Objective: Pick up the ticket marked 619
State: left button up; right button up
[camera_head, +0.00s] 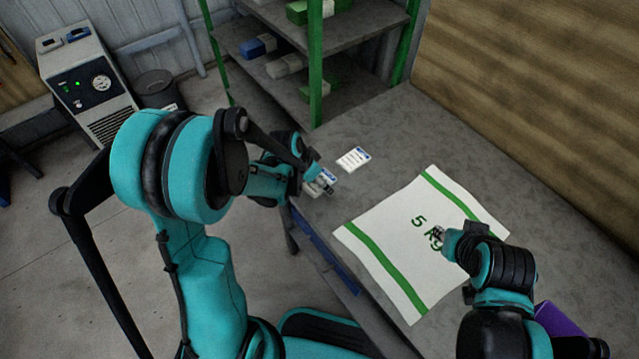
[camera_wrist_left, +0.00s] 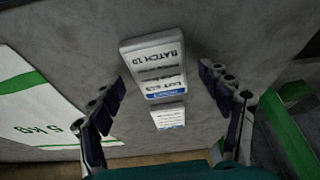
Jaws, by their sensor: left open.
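A white ticket with a blue band (camera_wrist_left: 155,68) lies between the spread fingers of my left gripper in the left wrist view. Its print is upside down there; I make out "BATCH" and "LOT", but cannot read the number surely. In the head view this ticket (camera_head: 322,182) is at the bench edge, partly hidden by my open left gripper (camera_head: 314,178). A second white-and-blue ticket (camera_head: 353,159) lies farther in on the bench; it also shows in the left wrist view (camera_wrist_left: 168,117), its print too small to read. My right gripper (camera_head: 439,235) is over the sack, its jaws unclear.
A white sack with green stripes (camera_head: 385,222) lies flat on the grey bench (camera_head: 480,165). A shelf with green posts (camera_head: 315,60) stands behind, holding bundles. A purple object (camera_head: 556,320) is by my right arm. Bare bench lies between tickets and sack.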

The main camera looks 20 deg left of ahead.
pick_arm(q)
jog(key=shift+f+b, duration=0.25)
jog(key=shift+b, duration=0.1)
dwell(0.4)
jog(key=c, duration=1.2)
